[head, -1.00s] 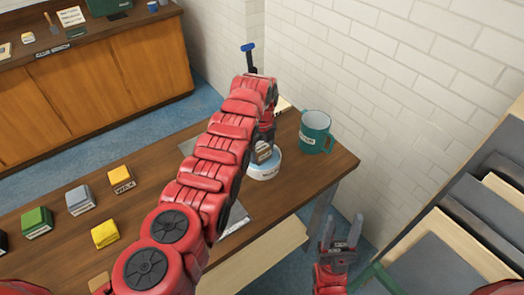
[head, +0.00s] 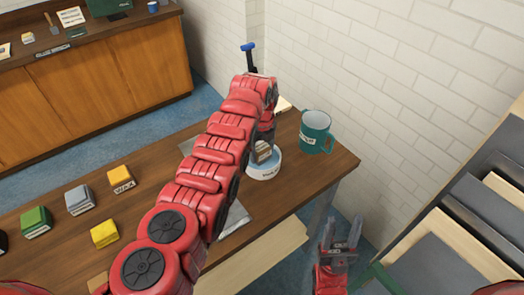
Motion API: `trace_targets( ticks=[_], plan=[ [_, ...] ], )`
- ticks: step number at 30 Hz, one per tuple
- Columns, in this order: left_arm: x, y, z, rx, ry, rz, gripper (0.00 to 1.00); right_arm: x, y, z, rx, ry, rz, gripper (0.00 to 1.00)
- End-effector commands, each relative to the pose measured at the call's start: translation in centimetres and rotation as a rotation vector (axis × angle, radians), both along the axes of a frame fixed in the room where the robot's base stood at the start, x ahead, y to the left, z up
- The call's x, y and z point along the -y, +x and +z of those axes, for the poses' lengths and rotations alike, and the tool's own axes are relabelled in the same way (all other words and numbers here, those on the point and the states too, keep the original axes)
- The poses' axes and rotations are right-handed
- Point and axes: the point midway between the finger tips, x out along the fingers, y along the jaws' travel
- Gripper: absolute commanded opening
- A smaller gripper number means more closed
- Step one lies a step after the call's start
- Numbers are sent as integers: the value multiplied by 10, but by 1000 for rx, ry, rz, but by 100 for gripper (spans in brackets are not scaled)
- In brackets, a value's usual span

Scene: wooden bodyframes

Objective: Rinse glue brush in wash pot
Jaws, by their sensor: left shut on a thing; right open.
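A small white round pot (head: 264,171) with a blue band inside its rim stands near the bench's right end. A teal mug (head: 315,134) with a handle and a white label stands to its right. The labels are too small to read surely. A brown, block-like brush head (head: 262,152) shows at the pot's mouth; whether it touches the inside, I cannot tell. My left gripper (head: 267,135) is above the pot, shut on what looks like the brush, its fingers mostly hidden behind my arm. My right gripper (head: 341,247) is open and empty, low beside the bench's right end.
The wooden bench (head: 300,185) carries yellow (head: 105,233), grey (head: 80,199) and green (head: 37,221) blocks at left. A blue-tipped upright thing (head: 248,58) rises behind my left arm. A rack of panels (head: 440,262) stands at right, by the white brick wall (head: 400,100).

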Motion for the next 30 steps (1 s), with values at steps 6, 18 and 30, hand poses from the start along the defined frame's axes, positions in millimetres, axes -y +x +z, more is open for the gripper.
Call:
trace_targets(
  ticks=[6, 18, 30],
  plan=[
    [0, -2, -3, -5, 2, 0, 32, 0, 0, 0, 0, 0, 0, 50],
    [0, -1, 16, -3, 0, 0, 32, 0, 0, 8, 0, 0, 0, 50],
    [0, 0, 51, 1, 0, 0, 32, 0, 0, 10, 0, 0, 0, 50]
  ],
)
